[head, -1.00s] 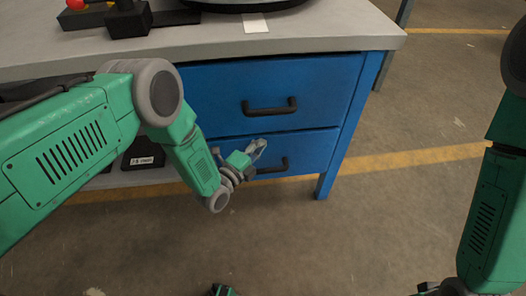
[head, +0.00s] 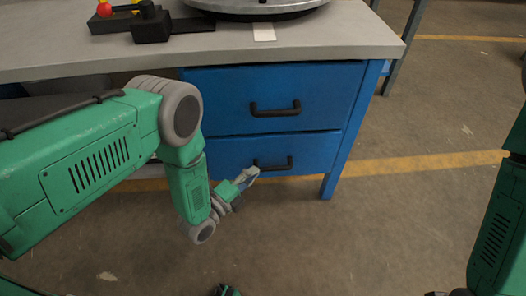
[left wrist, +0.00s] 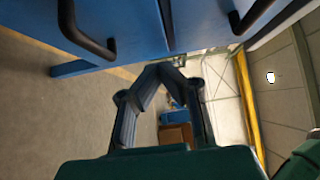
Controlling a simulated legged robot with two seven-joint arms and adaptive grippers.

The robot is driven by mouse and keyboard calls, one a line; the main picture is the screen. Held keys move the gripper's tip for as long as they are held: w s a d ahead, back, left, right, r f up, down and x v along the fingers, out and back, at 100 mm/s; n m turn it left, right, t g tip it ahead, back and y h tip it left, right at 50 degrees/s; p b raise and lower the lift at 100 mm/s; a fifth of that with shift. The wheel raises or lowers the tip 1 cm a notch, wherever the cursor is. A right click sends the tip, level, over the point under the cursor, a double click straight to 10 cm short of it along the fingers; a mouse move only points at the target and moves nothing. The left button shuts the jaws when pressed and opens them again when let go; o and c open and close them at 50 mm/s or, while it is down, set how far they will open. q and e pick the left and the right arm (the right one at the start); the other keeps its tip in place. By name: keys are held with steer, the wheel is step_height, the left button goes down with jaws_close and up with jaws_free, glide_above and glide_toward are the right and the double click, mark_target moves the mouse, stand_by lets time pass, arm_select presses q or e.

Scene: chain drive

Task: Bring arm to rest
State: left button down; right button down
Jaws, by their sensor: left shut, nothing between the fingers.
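My left arm comes in from the left in the head view and bends down in front of the blue drawers. My left gripper (head: 246,178) is shut and empty, in front of the lower drawer (head: 225,156), near the left end of its black handle. In the left wrist view the gripper's fingers (left wrist: 160,72) meet at the tips with nothing between them. Whether the gripper touches the drawer cannot be told, but it seems apart. My right arm hangs at the right edge of the head view; its gripper is cut off at the bottom.
The grey tabletop (head: 330,40) holds a dark block (head: 151,27), a red ball (head: 104,9) and a round metal plate (head: 255,7). The upper drawer (head: 225,96) is shut. The floor (head: 350,240) right of the gripper is clear. A yellow line crosses it.

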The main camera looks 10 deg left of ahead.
arm_select(q)
steer(key=shift+s+a, duration=0.1)
steer(key=s+a+r+n+g+y+p, duration=0.2)
steer(key=s+a+r+n+g+p, duration=0.1)
steer(key=s+n, duration=0.4)
steer(key=s+a+r+n+g+y+p, duration=0.3)
steer(key=s+a+n+g, duration=0.3)
steer(key=s, duration=0.6)
steer(key=s+a+r+n+g+y+p, duration=0.3)
steer(key=s+a+r+n+g+p, duration=0.2)
steer(key=s+n, duration=0.5)
steer(key=shift+a+g, duration=0.15)
steer(key=shift+g, duration=0.45)
